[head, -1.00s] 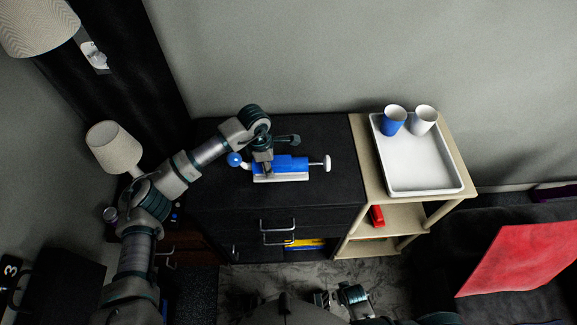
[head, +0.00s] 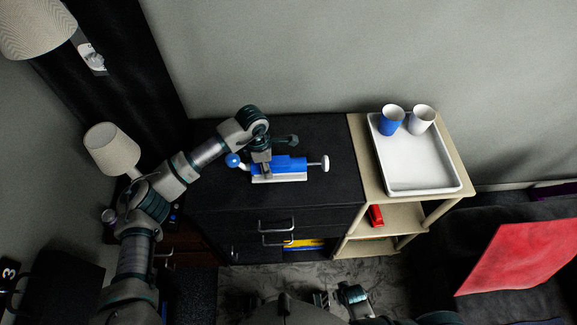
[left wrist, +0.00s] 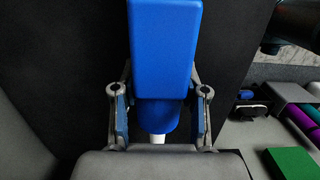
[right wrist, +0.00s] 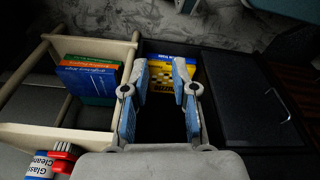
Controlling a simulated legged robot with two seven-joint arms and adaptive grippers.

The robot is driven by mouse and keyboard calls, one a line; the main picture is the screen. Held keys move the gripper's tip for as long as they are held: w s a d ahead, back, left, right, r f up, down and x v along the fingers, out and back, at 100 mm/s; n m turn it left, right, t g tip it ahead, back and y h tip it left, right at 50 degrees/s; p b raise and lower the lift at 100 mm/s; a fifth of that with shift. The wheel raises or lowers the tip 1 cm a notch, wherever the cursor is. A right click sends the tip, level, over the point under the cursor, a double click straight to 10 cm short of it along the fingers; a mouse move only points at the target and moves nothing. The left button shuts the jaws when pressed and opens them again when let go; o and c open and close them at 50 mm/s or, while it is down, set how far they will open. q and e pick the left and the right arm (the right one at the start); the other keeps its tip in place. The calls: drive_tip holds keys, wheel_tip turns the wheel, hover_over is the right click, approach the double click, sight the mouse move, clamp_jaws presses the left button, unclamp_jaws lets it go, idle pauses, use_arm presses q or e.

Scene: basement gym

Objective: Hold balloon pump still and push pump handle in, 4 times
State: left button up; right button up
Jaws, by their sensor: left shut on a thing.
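The blue balloon pump (head: 290,164) lies on its white base on the black dresser top. Its white handle (head: 325,163) sticks out to the right, with a length of thin rod showing between body and knob. A small blue round thing (head: 233,160) is at its left end. My left gripper (head: 262,157) is shut on the left part of the pump body; in the left wrist view the blue body (left wrist: 165,45) shows between its fingers. My right gripper (right wrist: 161,85) is open and empty, low in front of the furniture, away from the pump.
A lamp (head: 112,149) stands left. The dresser top (head: 310,200) in front of the pump is clear.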

clamp_jaws()
drive_tip(key=w+d+r+m+t+y, duration=0.2)
drive_tip(key=w+r+t, duration=0.2)
drive_tip(key=w+r, duration=0.65)
drive_tip(key=w+d+r+m+t+y, duration=0.15)
drive_tip(key=w+r+t, duration=0.35)
drive_tip(key=r, duration=1)
wheel_tip(320, 180, up, 13)
drive_tip(key=w+a+t+y, duration=0.2)
drive_tip(key=y, duration=0.1)
drive_tip(key=w+d+r+m, duration=0.1)
drive_tip(key=d+r, duration=0.1)
drive_tip(key=w+d+r+m+t+h, duration=0.1)
drive_tip(key=r+m, duration=0.1)
drive_tip(key=w+d+r+m+t+h, duration=0.1)
drive_tip(key=w+d+r+m, duration=0.1)
drive_tip(key=shift+w+d+r+m, duration=0.1)
drive_tip(key=shift+d+r+m, duration=0.15)
drive_tip(key=shift+d+r, duration=0.15)
drive_tip(key=a+f+m, duration=0.1)
drive_tip(key=m, duration=0.1)
drive_tip(key=a+f+m+t, duration=0.1)
drive_tip(key=f+m, duration=0.1)
drive_tip(key=m, duration=0.1)
drive_tip(key=a+f+m+t, duration=0.1)
drive_tip(key=a+f+m, duration=0.1)
drive_tip(key=shift+f+m, duration=0.1)
drive_tip(key=shift+m, duration=0.3)
drive_tip(key=shift+a+f+m, duration=0.15)
drive_tip(key=shift+m, duration=0.25)
